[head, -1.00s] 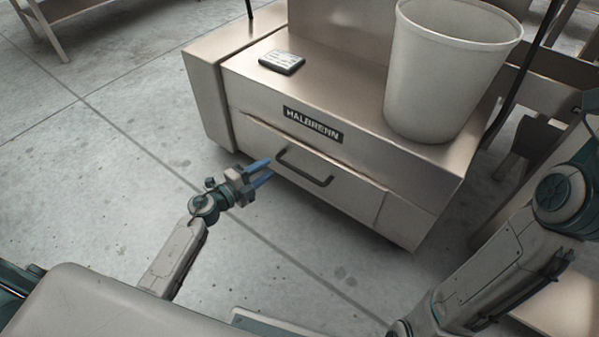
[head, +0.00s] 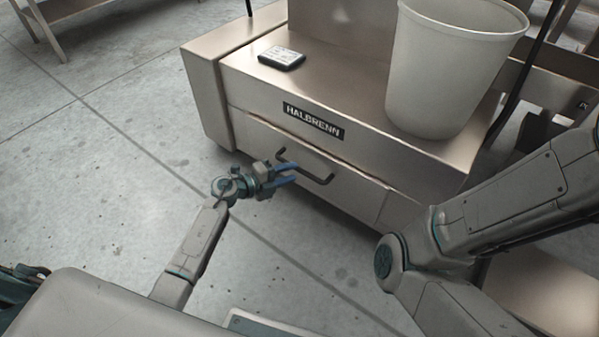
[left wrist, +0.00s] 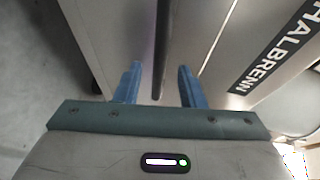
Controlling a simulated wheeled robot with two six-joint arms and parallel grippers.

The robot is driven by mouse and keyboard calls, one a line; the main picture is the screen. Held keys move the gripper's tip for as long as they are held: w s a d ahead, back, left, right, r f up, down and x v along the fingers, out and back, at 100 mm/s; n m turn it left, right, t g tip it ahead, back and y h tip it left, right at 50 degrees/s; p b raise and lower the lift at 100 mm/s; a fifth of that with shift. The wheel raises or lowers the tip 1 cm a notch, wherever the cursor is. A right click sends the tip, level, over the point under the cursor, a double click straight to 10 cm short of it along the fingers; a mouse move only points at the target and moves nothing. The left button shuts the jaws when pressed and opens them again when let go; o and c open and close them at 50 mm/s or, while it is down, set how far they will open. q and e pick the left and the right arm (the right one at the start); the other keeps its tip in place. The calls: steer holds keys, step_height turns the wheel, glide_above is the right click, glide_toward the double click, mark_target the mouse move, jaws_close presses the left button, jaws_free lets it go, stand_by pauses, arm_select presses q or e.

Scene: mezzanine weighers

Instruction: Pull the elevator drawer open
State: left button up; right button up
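The elevator drawer (head: 345,188) is the front panel of a steel cabinet, below a black HALBRENN label (head: 313,120). It looks closed, about flush with the cabinet face. A dark bar handle (head: 318,181) is on its front. My left gripper (head: 289,173) is at the left part of the handle, with its blue fingers partly covering it. In the left wrist view the gripper (left wrist: 159,86) is open, one finger on each side of the dark handle bar (left wrist: 160,55), with gaps on both sides. My right arm crosses the right side; its gripper is out of view.
A large pale bucket (head: 446,70) stands on the cabinet top (head: 350,85). A small dark device with a light face (head: 281,58) lies at the top's left. Concrete floor (head: 110,165) is clear in front and left. A bench (head: 75,8) stands at the far left.

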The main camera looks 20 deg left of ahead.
mark_target(300, 170)
arm_select(q)
steer(key=shift+b+x, duration=0.6)
steer(key=shift+x, duration=1.5)
steer(key=shift+f, duration=0.1)
jaws_close()
